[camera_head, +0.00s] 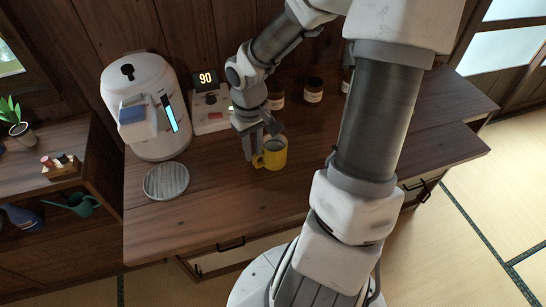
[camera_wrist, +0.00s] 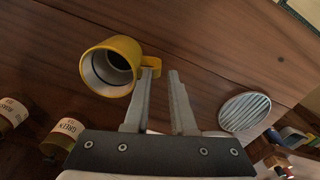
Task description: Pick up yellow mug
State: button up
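The yellow mug (camera_head: 275,155) stands upright on the wooden counter (camera_head: 215,210), with its handle on the left side in the head view. In the wrist view the yellow mug (camera_wrist: 97,68) is at the upper left; its grey inside shows and looks empty. My gripper (camera_head: 263,143) is beside the mug, on its handle side, with the fingers pointing down. In the wrist view the fingers of my gripper (camera_wrist: 161,72) are apart, with a narrow gap between them. The mug's handle (camera_wrist: 151,66) is at the left fingertip; I cannot tell whether they touch.
A white coffee machine (camera_head: 145,95) stands at the back left, with a round ribbed tray (camera_head: 166,181) in front. A small device showing 90 (camera_head: 206,80) and dark labelled jars (camera_head: 313,90) stand behind the mug. The counter in front of the mug is clear.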

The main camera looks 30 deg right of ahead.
aim_at(254, 157)
notch_tip(254, 157, down, 5)
jog(key=shift+w+f+b, duration=0.1)
jog(key=shift+b, duration=1.05)
grip_shut()
dwell(0.5)
